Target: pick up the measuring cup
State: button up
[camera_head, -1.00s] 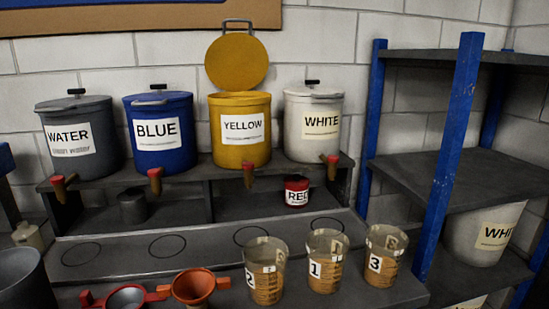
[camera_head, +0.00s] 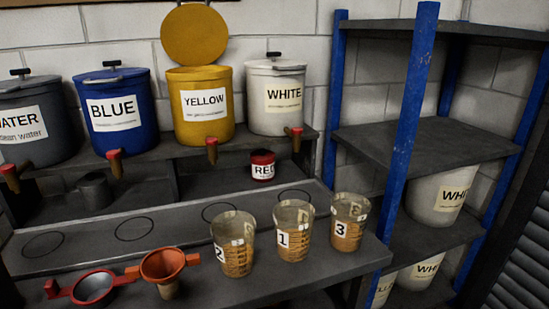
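Three clear measuring cups with brown graduation marks stand upright in a row on the front bench. They are measuring cup 2 (camera_head: 236,245), measuring cup 1 (camera_head: 293,232) and measuring cup 3 (camera_head: 349,222), at lower centre. The task does not say which one is meant. My gripper does not show in the head view.
Blue bucket (camera_head: 120,113), yellow bucket (camera_head: 203,110) with its lid raised, and white bucket (camera_head: 281,98) stand behind on a raised shelf with red-tipped taps. An orange funnel (camera_head: 163,266) and a red-handled strainer (camera_head: 93,287) lie left of the cups. A blue-post rack (camera_head: 408,120) stands right.

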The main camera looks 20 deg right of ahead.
aim_at(350, 212)
jog(key=z, duration=1.35)
jog(key=i+l+z, duration=0.35)
jog(key=l, duration=0.2)
